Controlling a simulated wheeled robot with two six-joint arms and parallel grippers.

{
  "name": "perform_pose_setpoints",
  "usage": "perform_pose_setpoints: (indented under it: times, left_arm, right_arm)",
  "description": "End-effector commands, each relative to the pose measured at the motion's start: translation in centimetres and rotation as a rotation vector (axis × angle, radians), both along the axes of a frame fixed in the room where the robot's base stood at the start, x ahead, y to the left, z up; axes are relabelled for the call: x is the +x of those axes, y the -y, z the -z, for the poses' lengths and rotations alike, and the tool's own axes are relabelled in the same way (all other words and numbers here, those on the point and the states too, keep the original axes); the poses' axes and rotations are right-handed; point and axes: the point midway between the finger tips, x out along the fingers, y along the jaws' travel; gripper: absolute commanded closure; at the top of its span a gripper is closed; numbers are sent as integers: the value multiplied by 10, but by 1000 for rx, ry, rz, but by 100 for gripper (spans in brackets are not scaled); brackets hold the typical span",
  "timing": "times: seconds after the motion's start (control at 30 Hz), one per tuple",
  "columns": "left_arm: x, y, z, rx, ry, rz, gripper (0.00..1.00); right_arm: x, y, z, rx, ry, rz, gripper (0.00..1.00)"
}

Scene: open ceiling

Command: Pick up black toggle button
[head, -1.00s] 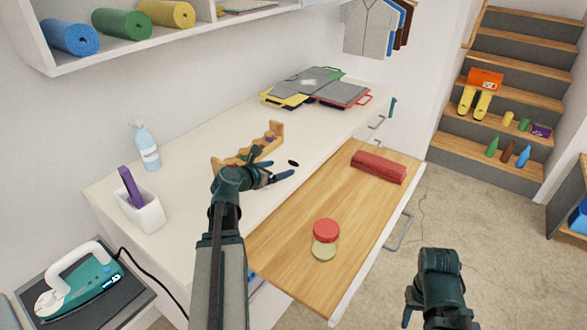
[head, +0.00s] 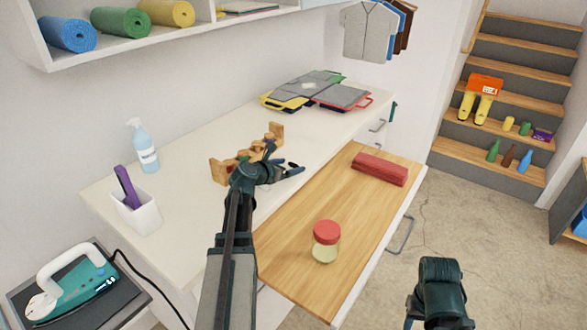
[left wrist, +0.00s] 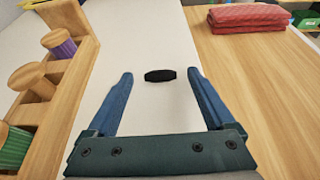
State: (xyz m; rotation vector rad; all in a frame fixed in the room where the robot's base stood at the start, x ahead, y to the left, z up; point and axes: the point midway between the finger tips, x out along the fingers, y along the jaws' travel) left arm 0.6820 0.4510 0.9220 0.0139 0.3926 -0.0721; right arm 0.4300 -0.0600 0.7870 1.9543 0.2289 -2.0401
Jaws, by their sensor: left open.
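The black toggle button (left wrist: 160,75) is a small dark oval lying on the white counter (left wrist: 140,30). In the left wrist view it sits just beyond and between the two blue fingertips of my left gripper (left wrist: 163,76), and nothing touches it. In the head view my left gripper (head: 287,169) is low over the counter near the button (head: 293,164), which is partly hidden by the fingers. The left gripper is open and empty. My right arm (head: 440,290) is at the lower right, and its fingers are mostly hidden.
A wooden rack (head: 219,171) with thread spools stands left of my left gripper. A spray bottle (head: 145,150) stands at the back left.

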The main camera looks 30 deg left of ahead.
Motion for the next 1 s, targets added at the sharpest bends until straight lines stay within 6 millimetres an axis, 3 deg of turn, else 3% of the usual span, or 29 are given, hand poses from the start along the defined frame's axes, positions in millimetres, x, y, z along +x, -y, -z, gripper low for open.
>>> perform_pose_setpoints:
  times: [0.1,0.6,1.0]
  left_arm:
    - [-1,0,-1,0,0,0,12]
    - [-1,0,-1,0,0,0,100]
    - [-1,0,-4,1,0,1,100]
  right_arm:
    - [0,0,-1,0,0,0,50]
    - [0,0,-1,0,0,0,50]
    - [0,0,-4,0,0,0,50]
